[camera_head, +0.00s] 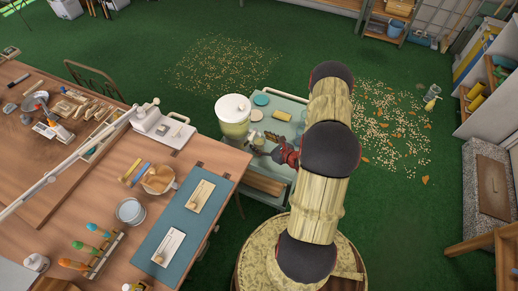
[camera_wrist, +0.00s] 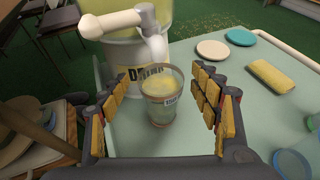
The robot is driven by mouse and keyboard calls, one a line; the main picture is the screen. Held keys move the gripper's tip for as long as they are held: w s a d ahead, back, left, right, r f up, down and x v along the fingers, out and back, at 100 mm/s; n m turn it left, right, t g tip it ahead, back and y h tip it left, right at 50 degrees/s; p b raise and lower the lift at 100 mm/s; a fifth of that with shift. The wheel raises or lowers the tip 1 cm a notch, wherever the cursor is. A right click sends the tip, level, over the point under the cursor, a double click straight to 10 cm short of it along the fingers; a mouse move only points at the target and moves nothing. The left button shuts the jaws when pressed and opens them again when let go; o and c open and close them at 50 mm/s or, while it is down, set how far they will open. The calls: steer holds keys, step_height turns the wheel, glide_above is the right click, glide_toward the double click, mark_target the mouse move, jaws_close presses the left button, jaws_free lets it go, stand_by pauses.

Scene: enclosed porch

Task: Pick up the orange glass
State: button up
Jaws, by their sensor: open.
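A clear glass (camera_wrist: 160,100) with a faint brownish-orange rim and a small label stands upright on the pale green tray table (camera_wrist: 200,145) in the wrist view. My gripper (camera_wrist: 161,82) is open, with its yellow-padded fingers to the left and right of the glass; gaps show on both sides. The glass stands in front of a drink dispenser (camera_wrist: 125,55), just under its white tap (camera_wrist: 155,42). In the head view my gripper (camera_head: 284,155) is over the table, beside the dispenser (camera_head: 233,113), partly hidden by my arm.
A cream plate (camera_wrist: 212,49), a teal plate (camera_wrist: 241,36) and a yellow folded cloth or sponge (camera_wrist: 270,76) lie to the right. A blue glass-like item (camera_wrist: 292,163) is near the lower right. A wooden workbench (camera_head: 200,155) with tools stands left of the table.

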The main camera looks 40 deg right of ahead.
steer(key=shift+x, duration=0.9)
jaws_close()
stand_by(0.4)
